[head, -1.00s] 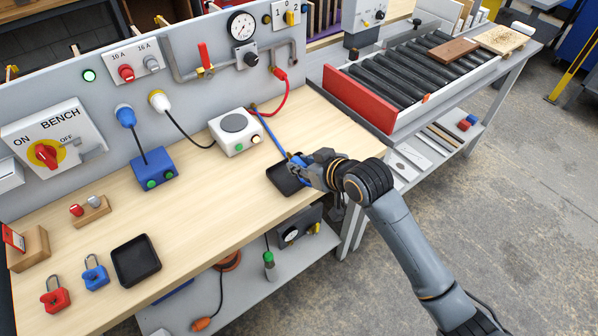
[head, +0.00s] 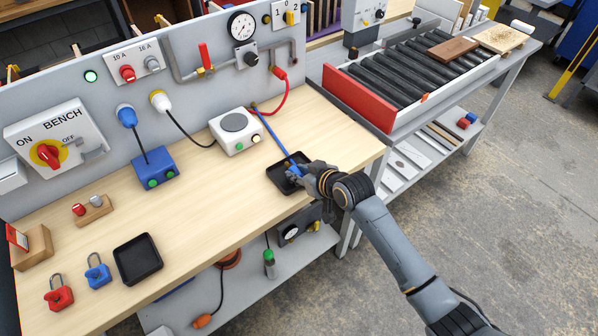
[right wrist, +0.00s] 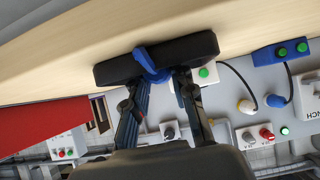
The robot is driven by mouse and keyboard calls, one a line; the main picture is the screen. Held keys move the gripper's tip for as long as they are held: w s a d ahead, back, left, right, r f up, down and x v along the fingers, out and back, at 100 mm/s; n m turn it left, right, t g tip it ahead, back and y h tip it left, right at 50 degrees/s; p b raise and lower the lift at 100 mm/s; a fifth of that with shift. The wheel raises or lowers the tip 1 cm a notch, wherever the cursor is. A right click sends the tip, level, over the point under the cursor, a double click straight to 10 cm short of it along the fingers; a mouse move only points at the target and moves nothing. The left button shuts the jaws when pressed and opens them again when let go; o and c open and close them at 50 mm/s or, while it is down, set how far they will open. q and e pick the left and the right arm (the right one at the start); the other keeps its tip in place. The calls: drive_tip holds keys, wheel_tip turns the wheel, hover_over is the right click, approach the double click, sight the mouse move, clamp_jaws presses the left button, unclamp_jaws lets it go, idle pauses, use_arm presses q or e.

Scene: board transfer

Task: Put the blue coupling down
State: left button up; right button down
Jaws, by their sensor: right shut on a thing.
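My right gripper (head: 299,174) is shut on the blue coupling (head: 294,168), which is at the end of a blue hose (head: 272,131). They are at the right-hand black tray (head: 272,172) near the bench's front edge. In the right wrist view, the blue coupling (right wrist: 150,62) shows between the fingertips (right wrist: 158,78), in front of the black tray (right wrist: 196,47). I cannot tell whether the coupling touches the tray. The fingers hide part of the coupling and tray. My left gripper is not in view.
A second black tray (head: 138,259) lies empty at the left. Red (head: 59,294) and blue (head: 97,272) padlocks are beside it. A white box (head: 235,132) and a blue button box (head: 154,168) stand behind. Bare bench top (head: 205,205) lies between the trays.

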drive_tip(key=c, duration=1.1)
unclamp_jaws()
drive_tip(key=shift+f, duration=0.1)
